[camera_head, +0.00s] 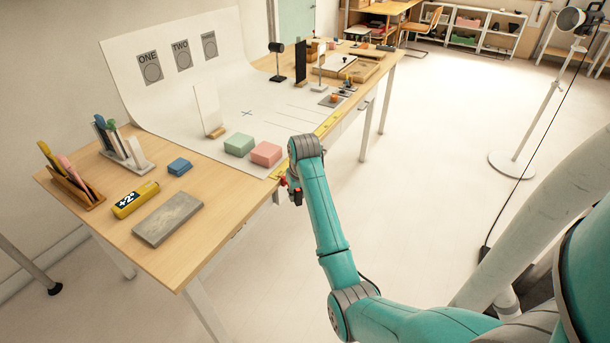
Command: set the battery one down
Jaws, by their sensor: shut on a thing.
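My gripper (292,190) is at the near right edge of the long table, just past the pink block, with its dark and red parts showing beside my teal wrist. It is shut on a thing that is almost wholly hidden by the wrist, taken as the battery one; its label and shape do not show. A yellow battery-like block (135,199) with a dark end marked "+2" lies on the wooden part of the table at the left, apart from my gripper.
A grey slab (167,218), a blue block (179,167), a green block (239,145) and a pink block (266,154) lie on the table (215,193). A white sheet (180,110) curves up behind, with ONE and TWO panels. Bare wood shows around the slab.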

